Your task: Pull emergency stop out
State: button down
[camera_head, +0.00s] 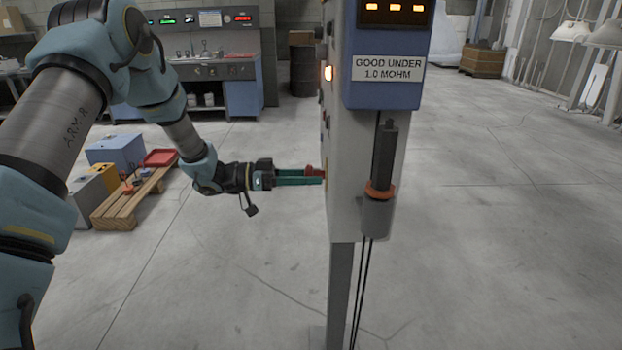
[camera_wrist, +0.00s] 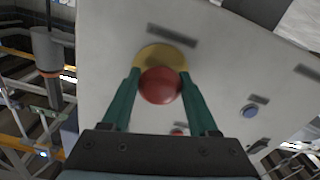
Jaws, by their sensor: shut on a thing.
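The emergency stop (camera_wrist: 160,86) is a red round button on a yellow disc (camera_wrist: 162,56), mounted on the grey panel face (camera_wrist: 105,60). In the head view its red edge (camera_head: 313,171) shows at the left side of the upright control box (camera_head: 343,205). My gripper (camera_head: 318,176) reaches in level from the left. Its two green fingers (camera_wrist: 158,88) lie on either side of the red button in the wrist view and are shut on it. The far side of the button is hidden.
Other small controls sit on the panel, including a blue button (camera_wrist: 250,110) and a smaller red one (camera_wrist: 178,132). A probe in a holder (camera_head: 376,215) and cables hang on the box's near side. A wooden pallet (camera_head: 120,204) with boxes stands on the floor at left. The floor around the post is clear.

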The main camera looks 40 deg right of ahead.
jog(key=shift+c, duration=0.7)
grip_release()
jog(key=shift+w+a, duration=0.15)
jog(key=b+v, duration=0.3)
jog(key=v, duration=0.7)
jog(key=shift+w+a+b, duration=0.25)
jog(key=shift+a+b, duration=0.05)
jog(key=shift+b, duration=0.05)
